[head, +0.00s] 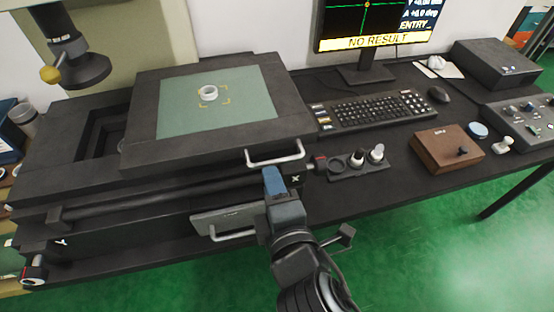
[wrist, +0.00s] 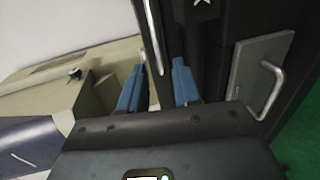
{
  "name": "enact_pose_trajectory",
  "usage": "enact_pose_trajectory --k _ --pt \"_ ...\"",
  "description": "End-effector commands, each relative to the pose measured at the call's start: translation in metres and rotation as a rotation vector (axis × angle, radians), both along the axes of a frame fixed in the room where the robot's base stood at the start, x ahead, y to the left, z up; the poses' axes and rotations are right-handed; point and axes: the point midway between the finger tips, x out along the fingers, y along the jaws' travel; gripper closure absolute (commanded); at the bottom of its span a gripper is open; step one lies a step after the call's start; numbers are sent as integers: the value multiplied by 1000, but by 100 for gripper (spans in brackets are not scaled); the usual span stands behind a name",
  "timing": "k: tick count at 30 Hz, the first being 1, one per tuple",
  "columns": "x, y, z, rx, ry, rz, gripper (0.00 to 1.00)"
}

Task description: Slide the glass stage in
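The glass stage is a green glass plate (head: 190,118) in a thick black frame (head: 145,140), on top of the black machine. A pale metal ring (head: 208,93) stands on the glass inside yellow corner marks. A silver bar handle (head: 275,158) is on the frame's front right edge. My gripper (head: 273,176), with blue fingers, is just below and in front of that handle. In the wrist view my gripper (wrist: 160,68) is open, and the handle (wrist: 152,35) shows between and beyond the fingertips. I cannot tell whether they touch it.
A dark recess (head: 103,135) lies left of the stage, below the microscope head (head: 75,65). A grey panel with a second handle (head: 232,235) is low on the machine's front. A keyboard (head: 370,108), knobs (head: 357,160) and a brown box (head: 446,150) are at right.

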Motion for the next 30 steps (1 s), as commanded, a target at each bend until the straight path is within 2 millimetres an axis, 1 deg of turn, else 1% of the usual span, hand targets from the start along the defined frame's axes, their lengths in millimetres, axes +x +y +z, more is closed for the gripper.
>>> enact_pose_trajectory --k 1,6,12,17,24,30 --pt "8 2 0 1 -1 -1 68" --pt "33 9 -5 2 -1 -1 68" --pt "55 15 -11 4 0 -1 68" --pt "62 17 -13 4 1 -1 68" --pt "62 17 -14 4 1 -1 68" --pt "62 17 -14 4 1 -1 87"
